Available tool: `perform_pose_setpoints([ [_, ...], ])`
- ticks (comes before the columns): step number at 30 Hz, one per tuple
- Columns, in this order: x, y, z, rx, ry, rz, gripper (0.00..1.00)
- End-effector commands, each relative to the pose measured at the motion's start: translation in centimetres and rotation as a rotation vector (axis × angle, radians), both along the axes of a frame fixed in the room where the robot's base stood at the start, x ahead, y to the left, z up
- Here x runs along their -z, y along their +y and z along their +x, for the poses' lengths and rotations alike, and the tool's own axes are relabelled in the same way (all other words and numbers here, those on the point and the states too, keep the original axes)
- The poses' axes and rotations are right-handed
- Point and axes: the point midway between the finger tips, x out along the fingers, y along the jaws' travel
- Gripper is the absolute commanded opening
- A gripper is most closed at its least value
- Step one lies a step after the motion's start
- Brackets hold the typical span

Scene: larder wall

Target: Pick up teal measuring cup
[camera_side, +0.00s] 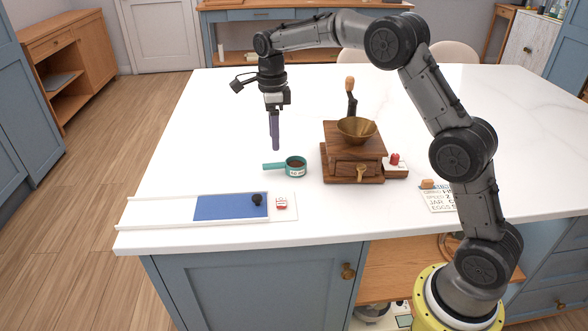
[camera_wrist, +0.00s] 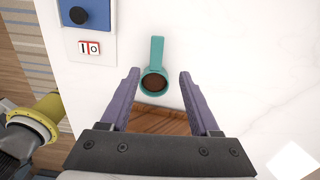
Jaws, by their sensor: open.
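The teal measuring cup (camera_side: 296,167) stands on the white counter, its handle pointing left in the side view. Dark brown contents show inside it. In the wrist view the cup (camera_wrist: 152,84) lies ahead of my gripper, its bowl roughly centred between the fingers and its handle pointing away. My gripper (camera_side: 276,148) hangs above the counter in the side view, apart from the cup and behind it. In the wrist view its two purple fingers (camera_wrist: 158,74) are spread open with nothing between them.
A wooden coffee grinder (camera_side: 352,150) with a brass bowl and crank stands right of the cup. A white tray with a blue panel (camera_side: 230,207) and black knob lies in front. Counter left of the cup is clear.

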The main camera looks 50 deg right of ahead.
Motion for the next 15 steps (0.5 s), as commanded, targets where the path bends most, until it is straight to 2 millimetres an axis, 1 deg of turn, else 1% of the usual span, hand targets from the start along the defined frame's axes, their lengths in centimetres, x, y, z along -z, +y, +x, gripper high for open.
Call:
perform_pose_setpoints([
  [1, 0.9, 0.0, 0.0, 0.0, 0.003, 0.0, 0.62],
  [3, 1.7, 0.0, 0.0, 0.0, 0.001, 0.0, 0.62],
  [10, 3.2, 0.2, -0.1, -0.001, 0.001, 0.0, 0.62],
  [15, 5.5, 0.7, -0.4, -0.002, 0.003, 0.0, 0.62],
])
